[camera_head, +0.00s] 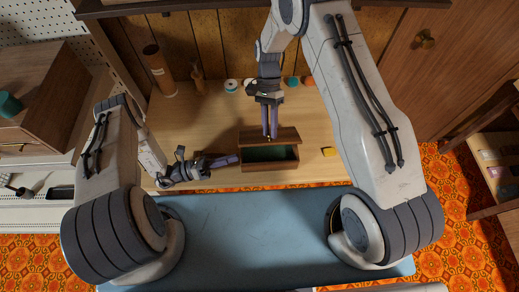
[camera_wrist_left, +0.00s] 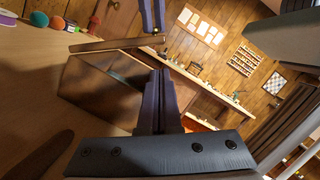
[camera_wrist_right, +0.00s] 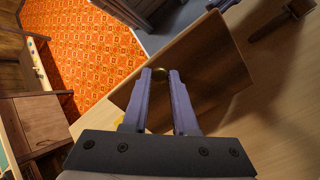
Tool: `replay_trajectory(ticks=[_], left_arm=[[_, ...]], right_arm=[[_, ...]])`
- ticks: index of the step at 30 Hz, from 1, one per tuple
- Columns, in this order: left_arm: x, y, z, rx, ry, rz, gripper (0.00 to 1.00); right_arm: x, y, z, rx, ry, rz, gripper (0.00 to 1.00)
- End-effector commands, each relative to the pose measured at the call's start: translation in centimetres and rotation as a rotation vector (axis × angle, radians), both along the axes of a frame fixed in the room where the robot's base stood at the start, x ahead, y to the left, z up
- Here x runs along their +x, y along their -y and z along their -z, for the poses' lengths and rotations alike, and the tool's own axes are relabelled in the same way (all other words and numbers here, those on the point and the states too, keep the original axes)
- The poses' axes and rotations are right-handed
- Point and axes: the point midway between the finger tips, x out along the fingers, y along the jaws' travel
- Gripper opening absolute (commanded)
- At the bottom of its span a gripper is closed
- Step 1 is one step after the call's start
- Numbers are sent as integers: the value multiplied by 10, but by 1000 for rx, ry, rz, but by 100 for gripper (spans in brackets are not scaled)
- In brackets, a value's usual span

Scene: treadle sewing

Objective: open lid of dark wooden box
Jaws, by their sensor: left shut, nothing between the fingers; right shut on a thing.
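The dark wooden box (camera_head: 269,167) stands on the wooden table, its green-lined inside showing in the head view. Its lid (camera_head: 287,134) is raised at the far side, leaving the box partly open; it also shows in the left wrist view (camera_wrist_left: 108,43) and the right wrist view (camera_wrist_right: 205,72). My right gripper (camera_head: 270,136) is shut on the lid's small brass knob (camera_wrist_right: 160,73). My left gripper (camera_head: 238,159) is shut and empty, its tips close to the box's left side. I cannot tell whether they touch it.
A yellow object (camera_head: 328,152) lies right of the box. Thread spools (camera_head: 232,85), a brown cylinder (camera_head: 160,72) and a small figure (camera_head: 197,76) stand at the back of the table. A wooden cabinet (camera_head: 45,92) is at left.

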Motion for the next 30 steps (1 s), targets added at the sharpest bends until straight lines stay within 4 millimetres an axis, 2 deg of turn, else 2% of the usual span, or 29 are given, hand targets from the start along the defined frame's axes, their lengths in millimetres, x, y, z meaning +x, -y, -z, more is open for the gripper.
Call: replay_trajectory(ticks=[5,12,18,22,30], left_arm=[[2,17,-3,-6,0,-5,0],[8,59,-12,-3,0,-2,0],[12,85,-17,-2,2,-4,0],[14,93,-19,-3,1,-5,0],[15,95,-19,-2,1,-8,0]], right_arm=[[0,0,0,-1,-1,0,0],[0,0,0,-1,0,-1,0],[0,0,0,-1,0,-1,0],[0,1,0,-1,1,0,0],[0,1,0,-1,1,0,0]])
